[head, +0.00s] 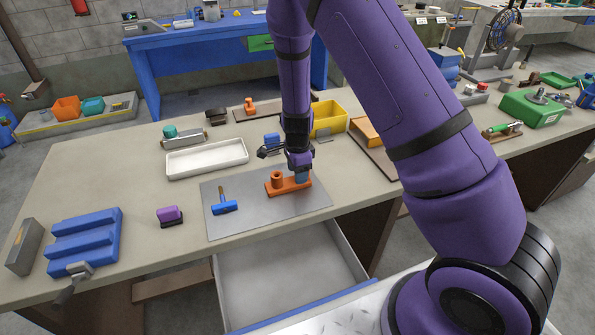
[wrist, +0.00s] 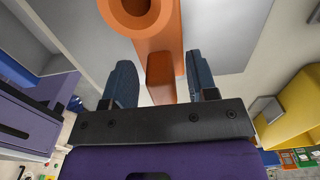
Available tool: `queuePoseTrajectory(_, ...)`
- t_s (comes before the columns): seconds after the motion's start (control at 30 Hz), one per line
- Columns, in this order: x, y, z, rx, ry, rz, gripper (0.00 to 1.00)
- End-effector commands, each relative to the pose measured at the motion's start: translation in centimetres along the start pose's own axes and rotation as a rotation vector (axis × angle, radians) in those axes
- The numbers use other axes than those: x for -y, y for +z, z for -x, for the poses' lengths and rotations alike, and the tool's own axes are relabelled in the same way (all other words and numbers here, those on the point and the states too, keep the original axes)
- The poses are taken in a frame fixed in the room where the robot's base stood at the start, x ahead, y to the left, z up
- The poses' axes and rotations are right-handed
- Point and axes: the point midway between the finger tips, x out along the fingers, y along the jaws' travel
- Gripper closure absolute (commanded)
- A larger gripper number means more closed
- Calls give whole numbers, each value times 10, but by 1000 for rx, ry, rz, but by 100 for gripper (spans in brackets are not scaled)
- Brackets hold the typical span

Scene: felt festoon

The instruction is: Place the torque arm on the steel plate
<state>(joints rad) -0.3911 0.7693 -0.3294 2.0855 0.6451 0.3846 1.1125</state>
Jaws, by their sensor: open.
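The torque arm, which I take to be the orange bar with a hollow round boss at one end (head: 276,184), appears to lie flat on the grey steel plate (head: 262,213), near its right part. My gripper (head: 302,176) is low over the bar's right end. In the wrist view the open fingers of my gripper (wrist: 162,82) stand on either side of the orange bar (wrist: 158,45), with gaps visible between bar and fingers. The plate also shows beside the bar (wrist: 212,35). The fingers partly hide the bar's right end in the head view.
A blue-headed hammer (head: 225,207) lies on the plate's left part. A white tray (head: 206,158) is behind it, and a yellow bin (head: 329,117) behind my gripper. A purple-topped block (head: 170,215) and a blue stepped block (head: 84,240) stand left. An open drawer (head: 290,275) juts out in front.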

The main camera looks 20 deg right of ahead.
Motion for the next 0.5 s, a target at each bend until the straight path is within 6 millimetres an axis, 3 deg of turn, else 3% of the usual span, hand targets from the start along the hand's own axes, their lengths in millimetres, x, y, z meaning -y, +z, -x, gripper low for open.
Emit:
queuePoseTrajectory(0.17,1,0,15,0,-3,2,47)
queuePoseTrajectory(0.5,1,1,82,1,-4,1,47)
